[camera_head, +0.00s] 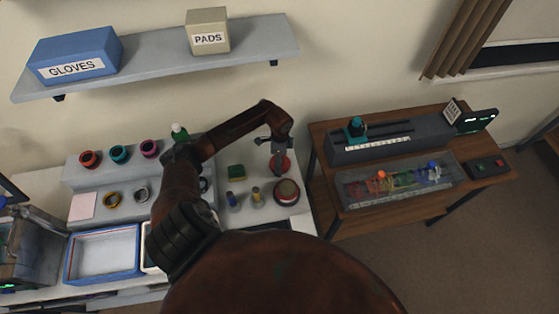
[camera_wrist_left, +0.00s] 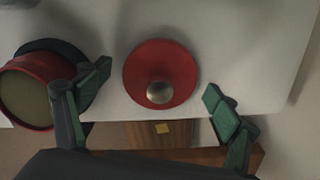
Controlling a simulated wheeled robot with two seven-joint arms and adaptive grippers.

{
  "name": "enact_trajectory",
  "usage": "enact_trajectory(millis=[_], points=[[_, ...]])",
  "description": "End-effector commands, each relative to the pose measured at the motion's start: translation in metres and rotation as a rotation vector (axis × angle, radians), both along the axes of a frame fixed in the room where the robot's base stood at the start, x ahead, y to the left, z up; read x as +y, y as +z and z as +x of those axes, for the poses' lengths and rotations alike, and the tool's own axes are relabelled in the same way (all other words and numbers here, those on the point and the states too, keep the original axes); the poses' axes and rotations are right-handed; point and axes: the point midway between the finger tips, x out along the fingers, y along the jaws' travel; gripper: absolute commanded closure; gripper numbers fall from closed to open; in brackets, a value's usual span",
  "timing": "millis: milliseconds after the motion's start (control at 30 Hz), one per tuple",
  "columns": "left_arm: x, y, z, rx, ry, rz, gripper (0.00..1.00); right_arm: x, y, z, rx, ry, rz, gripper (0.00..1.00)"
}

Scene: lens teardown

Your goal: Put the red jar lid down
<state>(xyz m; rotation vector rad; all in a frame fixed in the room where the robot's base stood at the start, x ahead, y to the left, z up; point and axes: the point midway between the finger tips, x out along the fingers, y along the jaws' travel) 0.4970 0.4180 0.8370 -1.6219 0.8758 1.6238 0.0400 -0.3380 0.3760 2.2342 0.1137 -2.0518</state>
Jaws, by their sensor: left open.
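The red jar lid (camera_wrist_left: 150,70), a round disc with a silver knob, lies knob-up on the white bench top near its edge in the left wrist view. In the head view the lid (camera_head: 287,163) is partly hidden by my gripper. My left gripper (camera_wrist_left: 158,86) is open above it, one finger on either side, with visible gaps between fingers and lid. The same gripper (camera_head: 279,162) points down in the head view. The open red jar (camera_wrist_left: 28,95) with pale contents stands left of the lid, close to the left finger; it also shows in the head view (camera_head: 287,192).
A blue-rimmed tray (camera_head: 103,253) is further left. A wooden side table (camera_head: 322,135) with a clear bin (camera_head: 395,184) stands to the right, beyond a gap.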

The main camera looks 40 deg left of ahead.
Motion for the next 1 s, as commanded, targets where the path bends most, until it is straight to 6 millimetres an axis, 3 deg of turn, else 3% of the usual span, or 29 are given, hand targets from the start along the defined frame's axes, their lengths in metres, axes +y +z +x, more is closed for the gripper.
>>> enact_trajectory(millis=[167,600,800,1000], points=[[0.001,0.02,0.001,-0.005,-0.001,0.002,0.16,0.0,0.0,0.0,0.0,0.0,0.0,0.6],[0.0,0.105,0.001,-0.003,-0.001,0.002,0.16,-0.001,-0.004,0.0,0.001,0.001,-0.001,0.6],[0.0,0.121,0.001,-0.001,0.0,0.0,0.16,-0.002,-0.004,-0.001,0.001,0.001,-0.002,0.6],[0.0,0.123,0.0,-0.001,0.0,-0.001,0.16,-0.003,-0.004,-0.001,0.001,0.001,-0.003,0.6]])
